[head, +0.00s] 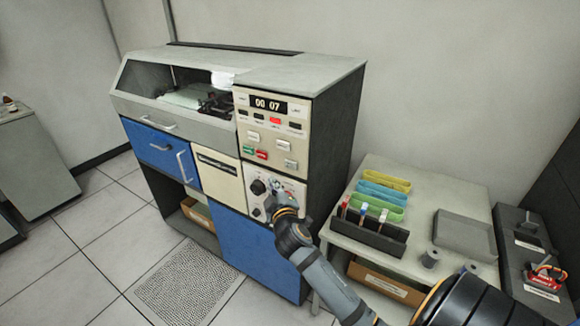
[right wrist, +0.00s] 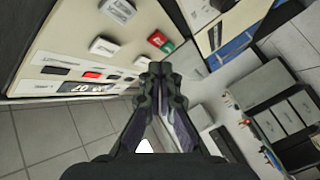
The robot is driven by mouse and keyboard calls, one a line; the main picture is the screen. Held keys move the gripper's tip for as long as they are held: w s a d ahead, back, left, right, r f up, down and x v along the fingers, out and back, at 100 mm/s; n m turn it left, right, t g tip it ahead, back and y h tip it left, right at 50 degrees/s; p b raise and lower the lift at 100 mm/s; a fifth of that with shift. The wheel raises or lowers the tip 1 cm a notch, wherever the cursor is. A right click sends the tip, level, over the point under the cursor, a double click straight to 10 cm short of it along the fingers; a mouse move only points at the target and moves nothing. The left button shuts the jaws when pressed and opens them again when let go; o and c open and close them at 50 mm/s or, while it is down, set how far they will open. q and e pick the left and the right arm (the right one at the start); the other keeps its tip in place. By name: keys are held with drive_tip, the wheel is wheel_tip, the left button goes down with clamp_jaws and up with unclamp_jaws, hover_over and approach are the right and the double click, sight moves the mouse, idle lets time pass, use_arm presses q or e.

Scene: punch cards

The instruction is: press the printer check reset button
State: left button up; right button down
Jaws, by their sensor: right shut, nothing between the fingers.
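The beige control panel (head: 271,108) is on the upper right front of the grey and blue machine. It has a "00 07" display, a lit red indicator (head: 275,121), three white buttons, and a green and a red button (head: 262,154). The labels are too small to read, so I cannot tell which is the printer check reset button. The white buttons (right wrist: 103,46) also show in the right wrist view. My right gripper (head: 277,190) is shut and empty, in front of the lower knob panel; its fingertips (right wrist: 161,74) appear apart from the buttons. My left gripper is out of view.
The lower panel has dark knobs (head: 258,187). A side table (head: 385,250) at the right holds coloured card bundles, a dark rack (head: 368,232) with several upright items, and a grey tray (head: 465,236). A perforated floor tile (head: 185,285) and open floor lie in front.

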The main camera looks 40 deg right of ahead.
sight(286, 164)
drive_tip(key=shift+w+d, duration=0.45)
drive_tip(key=shift+d, duration=0.65)
drive_tip(key=shift+w+d, duration=0.45)
drive_tip(key=shift+d, duration=0.65)
drive_tip(key=shift+w+d, duration=0.45)
drive_tip(key=shift+d, duration=0.65)
drive_tip(key=shift+d, duration=0.1)
drive_tip(key=shift+w+d, duration=0.15)
drive_tip(key=shift+d, duration=0.15)
drive_tip(key=shift+w+d, duration=0.15)
drive_tip(key=shift+d, duration=0.25)
drive_tip(key=shift+a, duration=0.1)
drive_tip(key=shift+s+a, duration=0.35)
drive_tip(key=shift+a, duration=0.35)
drive_tip(key=shift+a+f, duration=0.1)
drive_tip(key=shift+s+a, duration=0.3)
drive_tip(key=shift+a, duration=0.45)
drive_tip(key=shift+s+a, duration=0.35)
drive_tip(key=shift+a, duration=0.35)
drive_tip(key=shift+s+a, duration=0.3)
drive_tip(key=shift+a, duration=0.45)
